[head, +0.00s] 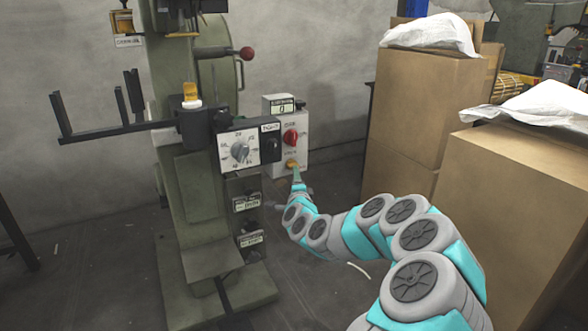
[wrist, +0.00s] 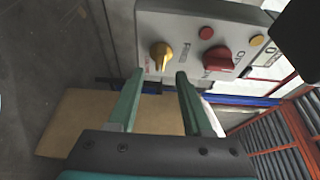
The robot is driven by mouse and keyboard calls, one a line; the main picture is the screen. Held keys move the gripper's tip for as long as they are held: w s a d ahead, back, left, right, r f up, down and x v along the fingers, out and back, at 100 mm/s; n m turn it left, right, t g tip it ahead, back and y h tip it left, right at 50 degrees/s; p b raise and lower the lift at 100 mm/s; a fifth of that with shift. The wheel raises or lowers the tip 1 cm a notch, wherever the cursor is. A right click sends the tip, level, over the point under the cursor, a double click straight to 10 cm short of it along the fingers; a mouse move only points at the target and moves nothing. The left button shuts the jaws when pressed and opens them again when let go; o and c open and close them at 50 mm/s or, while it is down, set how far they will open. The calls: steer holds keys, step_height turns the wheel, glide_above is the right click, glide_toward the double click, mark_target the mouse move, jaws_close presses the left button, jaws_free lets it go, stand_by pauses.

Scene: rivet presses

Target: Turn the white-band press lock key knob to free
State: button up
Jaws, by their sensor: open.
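The knob's labels are too small to read.
A panel with a grey dial (head: 240,151) sits left of the control box. A black bracket (head: 118,130) juts out left. Tall cardboard boxes (head: 420,125) stand right of my arm. In the wrist view, two round buttons (wrist: 206,33) (wrist: 258,41) flank the red knob.

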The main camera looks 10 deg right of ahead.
steer(key=w, duration=0.6)
steer(key=shift+w+d, duration=0.2)
steer(key=shift+c, duration=0.2)
jaws_close()
stand_by(0.4)
